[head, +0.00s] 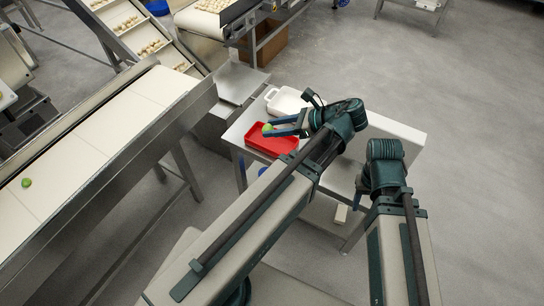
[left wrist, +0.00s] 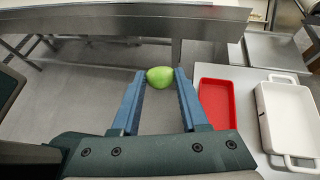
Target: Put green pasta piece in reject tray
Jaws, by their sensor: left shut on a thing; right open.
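A green pasta piece (head: 267,127) is between the fingertips of my left gripper (head: 268,129), which is shut on it. It also shows in the left wrist view (left wrist: 160,77), held at the finger ends. The red tray (head: 262,146) lies on a small metal table. In the head view the piece overlaps the tray's far left edge; in the left wrist view it appears left of the red tray (left wrist: 215,104). Another green pasta piece (head: 26,183) lies on the conveyor belt. My right gripper (head: 359,192) is partly seen, open and empty, near the table's right side.
A white tray with handles (head: 286,101) stands beside the red tray on the metal table (head: 237,134). The white conveyor belt (head: 95,122) with its metal side rail runs along the left. Floor on the right is clear.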

